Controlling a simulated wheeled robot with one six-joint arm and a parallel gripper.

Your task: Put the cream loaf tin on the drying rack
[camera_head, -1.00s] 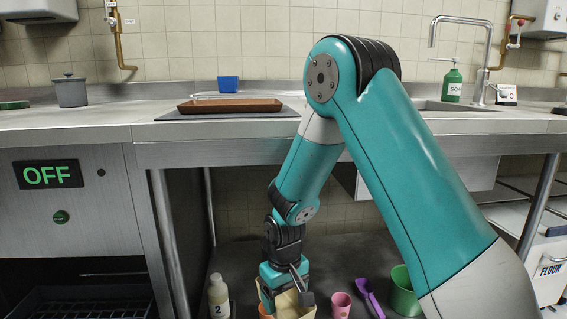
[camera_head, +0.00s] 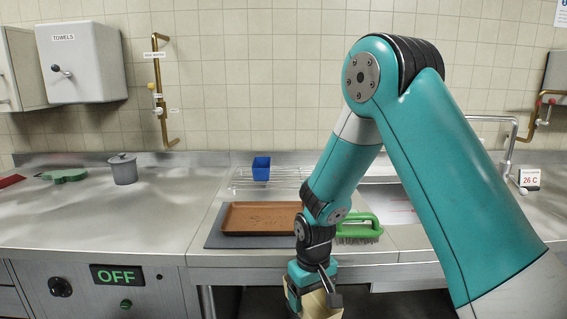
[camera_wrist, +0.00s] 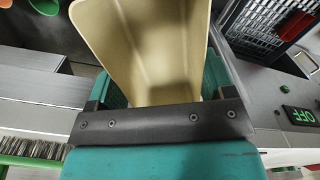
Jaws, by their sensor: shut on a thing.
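My gripper (camera_head: 314,293) is shut on the cream loaf tin (camera_head: 319,308), low in front of the counter's front edge. In the wrist view the cream loaf tin (camera_wrist: 146,42) fills the top middle, its open inside facing the camera, and it looks empty. The drying rack (camera_head: 238,180) is a wire rack at the back of the counter. A blue tin (camera_head: 261,170) stands on it. My gripper is below and in front of the rack, apart from it.
A brown tray (camera_head: 262,218) on a dark mat (camera_head: 216,240) lies in front of the rack. A green brush (camera_head: 358,230) lies right of it. A grey lidded pot (camera_head: 123,169) stands left. The counter (camera_head: 165,215) between pot and mat is clear.

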